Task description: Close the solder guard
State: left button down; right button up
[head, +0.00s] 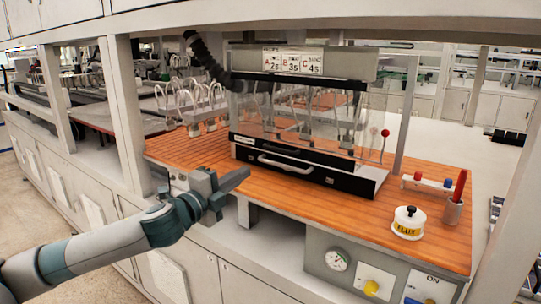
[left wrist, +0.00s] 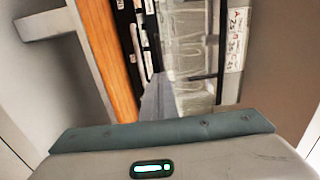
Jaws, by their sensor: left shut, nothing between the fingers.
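The solder guard (head: 300,115) is a clear panel across the front of the solder station on the orange bench. Black strips run along the front below it, with a silver bar handle (head: 285,163). I cannot tell for certain how far down the guard sits. In the left wrist view the shut fingers (left wrist: 158,98) point toward the black strips (left wrist: 128,40) and the clear panel (left wrist: 187,45). My right gripper is not in view.
A red-knobbed lever (head: 384,133) stands at the station's right side. A flux pot (head: 408,222), a red tool in a holder (head: 453,208) and a small rack (head: 427,185) stand on the right of the bench (head: 330,215). A grey post (head: 122,115) rises at the left.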

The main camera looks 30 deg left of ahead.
pick_arm(q)
jog(key=w, duration=0.1)
jog(key=p, duration=0.7)
send_near(277, 150)
jog(key=w, duration=0.5)
jog(key=shift+w+d+r, duration=0.2)
jog(key=shift+w, duration=0.55)
jog(key=shift+f, duration=0.1)
